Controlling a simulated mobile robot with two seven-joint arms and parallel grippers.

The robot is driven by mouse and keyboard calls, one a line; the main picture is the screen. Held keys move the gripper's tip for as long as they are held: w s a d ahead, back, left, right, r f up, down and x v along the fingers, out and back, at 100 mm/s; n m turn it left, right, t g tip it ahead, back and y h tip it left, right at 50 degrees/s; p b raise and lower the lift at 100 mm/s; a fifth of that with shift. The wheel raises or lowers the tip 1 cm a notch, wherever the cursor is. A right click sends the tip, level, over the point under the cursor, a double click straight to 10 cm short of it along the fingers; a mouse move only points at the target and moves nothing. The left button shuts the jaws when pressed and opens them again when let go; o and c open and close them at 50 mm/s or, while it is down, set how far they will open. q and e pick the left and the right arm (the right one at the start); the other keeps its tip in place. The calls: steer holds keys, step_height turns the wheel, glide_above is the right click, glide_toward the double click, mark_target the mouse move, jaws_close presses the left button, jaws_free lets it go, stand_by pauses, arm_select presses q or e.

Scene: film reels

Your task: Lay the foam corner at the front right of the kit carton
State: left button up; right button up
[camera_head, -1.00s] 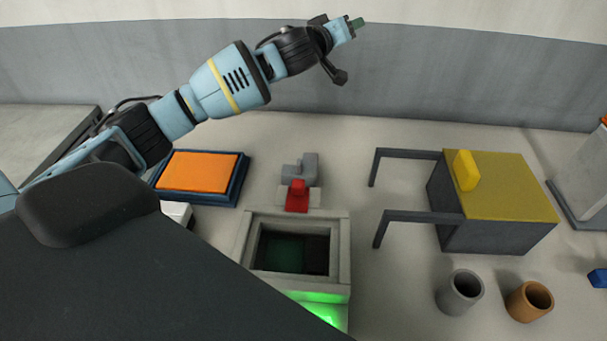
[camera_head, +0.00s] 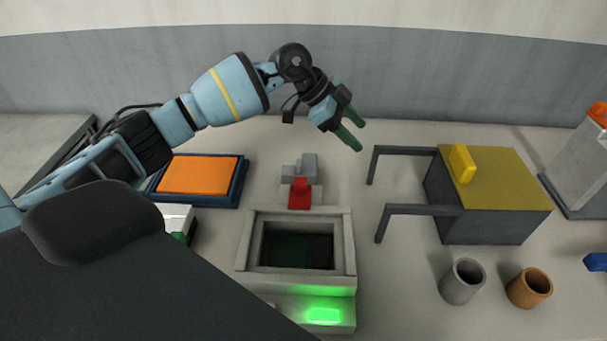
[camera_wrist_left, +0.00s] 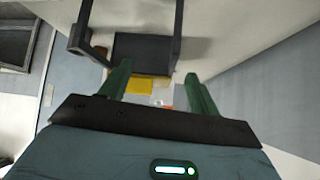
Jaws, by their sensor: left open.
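My left gripper (camera_head: 359,136) is open and empty, in the air above the back of the table, left of a dark box with an olive top (camera_head: 505,180). Its green fingers also show spread in the left wrist view (camera_wrist_left: 158,74). A square grey open-topped box (camera_head: 246,243) with a dark inside stands at the front middle, below and left of the gripper. I cannot tell whether it is the kit carton. A grey stepped block (camera_head: 309,164) sits behind it; I cannot identify any piece as the foam corner. My right gripper is not in view.
A red block (camera_head: 300,195) sits behind the grey box, a green light (camera_head: 324,315) at its front. Two dark bars (camera_head: 420,210) reach left from the olive-topped box, which bears a yellow block (camera_head: 462,163). Grey (camera_head: 461,283) and brown (camera_head: 530,288) cups stand front right. An orange-topped tray (camera_head: 198,175) lies left.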

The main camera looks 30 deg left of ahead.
arm_select(q)
steer(key=s+a+f+g+y, duration=0.2)
steer(key=s+a+f+y, duration=0.15)
steer(key=a+f, duration=0.2)
steer(key=n+g+y, duration=0.1)
steer(key=n+y, duration=0.1)
steer(key=y, duration=0.2)
glide_above(291, 170)
steer(key=shift+w+d+f, duration=0.2)
steer(key=shift+w+f, duration=0.1)
steer(key=shift+w, duration=0.15)
steer(key=shift+s+a+g+y, duration=0.15)
steer(key=shift+a+g+y, duration=0.15)
steer(key=shift+a+y, duration=0.1)
steer(key=shift+f, duration=1.4)
steer(key=shift+s+d+f, duration=0.1)
steer(key=shift+s+f, duration=0.05)
steer(key=shift+f, duration=1.15)
steer(key=shift+s+d+f, duration=0.1)
steer(key=shift+s+f, duration=0.05)
steer(key=shift+f, duration=1.15)
steer(key=shift+c, duration=0.3)
steer(key=c, duration=1.1)
step_height(291, 170, up, 10)
steer(key=shift+r, duration=0.1)
